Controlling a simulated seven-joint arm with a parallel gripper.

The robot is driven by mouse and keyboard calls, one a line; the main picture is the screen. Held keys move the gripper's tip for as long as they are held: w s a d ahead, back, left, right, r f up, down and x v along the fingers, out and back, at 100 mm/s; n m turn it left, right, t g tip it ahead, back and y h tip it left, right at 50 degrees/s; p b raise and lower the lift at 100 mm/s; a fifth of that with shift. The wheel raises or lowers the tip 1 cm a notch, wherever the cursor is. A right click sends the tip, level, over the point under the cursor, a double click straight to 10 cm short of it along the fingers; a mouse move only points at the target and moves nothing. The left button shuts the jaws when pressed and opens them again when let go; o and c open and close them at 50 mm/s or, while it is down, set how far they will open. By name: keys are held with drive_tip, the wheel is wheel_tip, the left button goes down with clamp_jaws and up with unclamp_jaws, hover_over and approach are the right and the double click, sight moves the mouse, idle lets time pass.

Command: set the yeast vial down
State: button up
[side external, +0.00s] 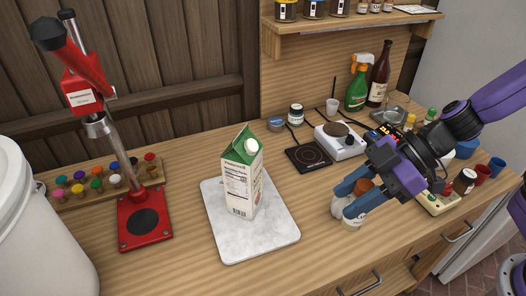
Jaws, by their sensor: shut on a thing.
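My gripper (350,198) is at the right of the worktop, its blue fingers pointing down and to the left. It is shut on a small item, which I take to be the yeast vial; a brown-orange part (363,185) shows between the fingers. The fingers hide much of it, and I cannot tell whether its base touches the wood.
A green-and-white carton (240,180) stands on a marble board (270,232) left of my gripper. A black hot plate (308,157) and a white stirrer (340,143) lie behind. A red bottle capper (145,222) stands far left. Wood between board and gripper is clear; the right is crowded.

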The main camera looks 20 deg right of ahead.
drive_tip(key=w+d+m+t+h, duration=0.1)
drive_tip(key=w+d+m+t, duration=0.15)
drive_tip(key=w, duration=1.15)
drive_tip(key=w+d+m+t+h, duration=0.15)
drive_tip(key=w+m, duration=0.25)
drive_tip(key=w, duration=1)
drive_tip(key=shift+w+a+f, duration=0.9)
drive_tip(key=shift+w+f, duration=1.3)
drive_tip(key=shift+w+a+f, duration=0.95)
drive_tip(key=shift+w+f, duration=1.25)
drive_tip(key=shift+f, duration=0.05)
drive_tip(key=shift+w+a+f, duration=0.9)
drive_tip(key=shift+w+f, duration=1.3)
drive_tip(key=o, duration=1.1)
drive_tip(key=shift+f, duration=0.1)
drive_tip(key=shift+o, duration=0.2)
